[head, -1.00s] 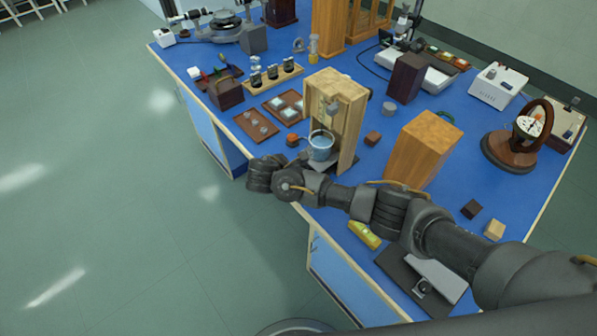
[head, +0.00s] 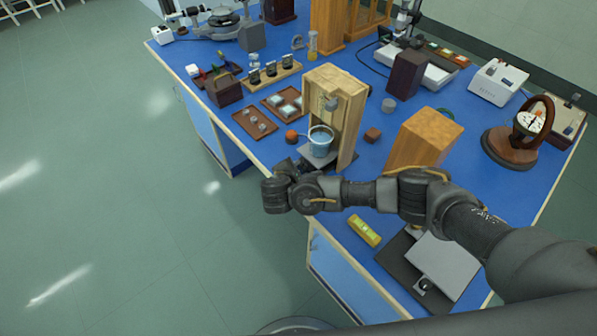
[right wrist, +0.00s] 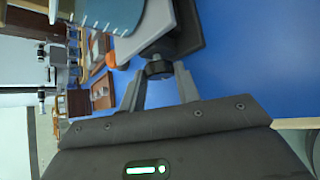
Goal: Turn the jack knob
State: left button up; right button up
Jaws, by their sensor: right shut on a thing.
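The jack (head: 311,154) is a small grey platform on a dark base inside a tall wooden frame (head: 347,125). A blue beaker (head: 320,147) stands on it; the beaker and jack also show sideways in the right wrist view. The jack knob (right wrist: 158,68) is a black disc on the jack's near side. My right gripper (right wrist: 158,78) has its two fingers on either side of the knob and is shut on it. In the head view my dark wrist covers the knob. My left gripper is not in view.
A wooden block (head: 423,140) stands right of the frame. An orange-red ball (head: 291,136) sits left of the jack. A yellow level (head: 364,230) and a grey device (head: 440,267) lie near the front edge, below my right arm. The floor at left is clear.

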jog(key=shift+s+f+m+t+b, duration=0.1)
jog(key=shift+m+t+b, duration=0.5)
jog(key=shift+b, duration=0.5)
jog(key=o, duration=1)
jog(key=shift+s, duration=0.1)
